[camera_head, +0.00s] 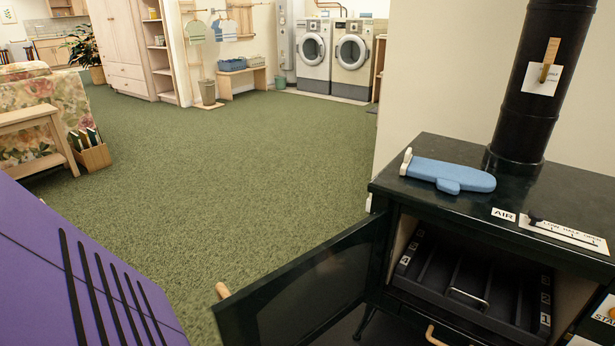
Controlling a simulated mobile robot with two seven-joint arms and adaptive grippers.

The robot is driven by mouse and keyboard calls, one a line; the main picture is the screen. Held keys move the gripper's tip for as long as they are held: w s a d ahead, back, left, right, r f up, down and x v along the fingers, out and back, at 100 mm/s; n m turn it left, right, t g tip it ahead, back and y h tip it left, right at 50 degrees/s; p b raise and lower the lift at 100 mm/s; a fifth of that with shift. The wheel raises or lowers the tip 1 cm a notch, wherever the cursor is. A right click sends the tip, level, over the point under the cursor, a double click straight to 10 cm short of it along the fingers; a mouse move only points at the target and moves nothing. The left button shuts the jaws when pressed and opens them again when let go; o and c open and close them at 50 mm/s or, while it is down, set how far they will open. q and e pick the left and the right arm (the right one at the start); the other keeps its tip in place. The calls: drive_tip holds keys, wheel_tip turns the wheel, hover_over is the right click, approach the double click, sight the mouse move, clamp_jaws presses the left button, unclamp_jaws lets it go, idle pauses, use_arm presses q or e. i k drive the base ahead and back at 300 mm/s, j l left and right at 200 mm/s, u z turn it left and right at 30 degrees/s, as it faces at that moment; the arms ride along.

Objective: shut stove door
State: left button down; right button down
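The black stove (393,187) stands at the right, with a black flue pipe (536,90) rising from its top. Its stove door (300,291) is wide open and swings out to the left from the hinge side at the stove's left front edge. A wooden handle (222,290) is at the door's free left edge. The open firebox shows a dark tray (470,290) with ridges and a metal loop. Part of the door is cut off by the bottom edge. Neither of my grippers is in view.
A blue oven mitt (450,175) lies on the stove top beside an AIR label and a slider plate (563,232). A wooden handle (435,336) shows below the firebox. Green carpet (240,180) is clear left of the stove. A book crate (92,156) stands by the floral sofa.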

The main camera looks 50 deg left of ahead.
sight(297, 302)
drive_tip(key=j, duration=0.45)
drive_tip(key=k+j+z, duration=0.15)
drive_tip(key=j, duration=0.8)
drive_tip(key=k+j+z, duration=0.1)
drive_tip(key=j, duration=0.35)
drive_tip(key=k+j, duration=0.15)
drive_tip(key=j, duration=0.3)
drive_tip(key=k+j+z, duration=0.15)
drive_tip(key=j, duration=0.35)
